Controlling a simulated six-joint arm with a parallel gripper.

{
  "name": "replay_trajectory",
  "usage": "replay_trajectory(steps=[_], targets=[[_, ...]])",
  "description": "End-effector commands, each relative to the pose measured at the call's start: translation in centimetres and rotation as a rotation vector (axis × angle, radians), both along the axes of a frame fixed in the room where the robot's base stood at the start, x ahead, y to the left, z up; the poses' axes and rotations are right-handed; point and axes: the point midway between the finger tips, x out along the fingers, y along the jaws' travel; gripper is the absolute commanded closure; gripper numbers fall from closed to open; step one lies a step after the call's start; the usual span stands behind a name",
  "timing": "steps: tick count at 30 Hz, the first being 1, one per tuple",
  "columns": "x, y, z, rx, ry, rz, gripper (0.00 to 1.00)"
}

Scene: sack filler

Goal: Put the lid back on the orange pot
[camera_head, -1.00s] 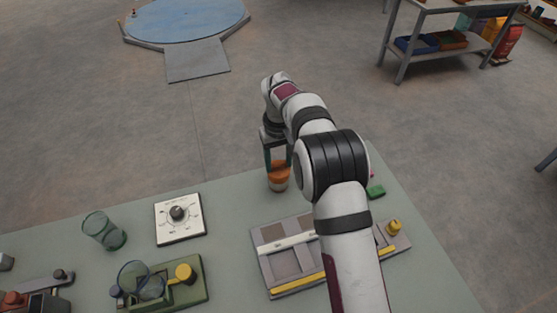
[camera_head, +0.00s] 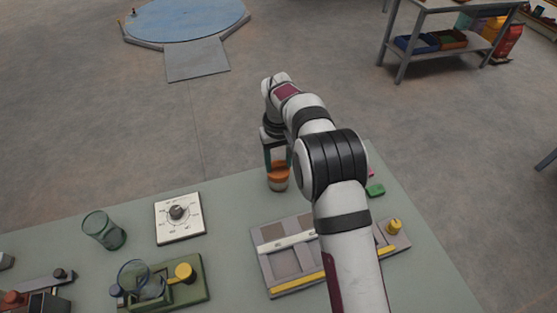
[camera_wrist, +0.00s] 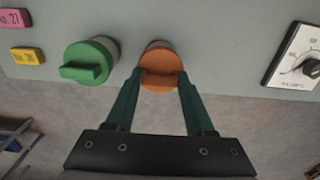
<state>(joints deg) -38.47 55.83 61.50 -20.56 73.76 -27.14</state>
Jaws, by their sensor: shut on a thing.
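My gripper (camera_wrist: 161,80) is shut on the orange lid (camera_wrist: 160,68), with one finger on each side of its raised bar. The pot's pale body (camera_wrist: 157,45) shows just behind the lid in the wrist view. In the head view the orange pot (camera_head: 278,184) stands upright on the bench below my gripper (camera_head: 276,164). The lid is at the pot's top, but I cannot tell whether it is fully seated. A pot with a green lid (camera_wrist: 88,62) stands just left of it in the wrist view.
A white dial panel (camera_head: 180,217), a glass (camera_head: 103,230) and a green fixture (camera_head: 190,288) are on the bench at left. A grey tray with yellow bars (camera_head: 290,288) lies in front. Pink (camera_wrist: 14,17) and yellow tags (camera_wrist: 27,55) lie beyond the green-lidded pot.

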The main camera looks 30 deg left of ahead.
Motion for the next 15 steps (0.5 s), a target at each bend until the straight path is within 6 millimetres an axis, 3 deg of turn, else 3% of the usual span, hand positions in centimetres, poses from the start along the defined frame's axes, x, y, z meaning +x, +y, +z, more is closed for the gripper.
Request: replay_trajectory(steps=[6, 7, 12, 15], targets=[[0.00, 0.00, 0.00, 0.000, 0.000, 0.000, 0.97], [0.00, 0.00, 0.00, 0.000, 0.000, 0.000, 0.42], [0.00, 0.00, 0.00, 0.000, 0.000, 0.000, 0.12], [0.00, 0.00, 0.00, 0.000, 0.000, 0.000, 0.11]])
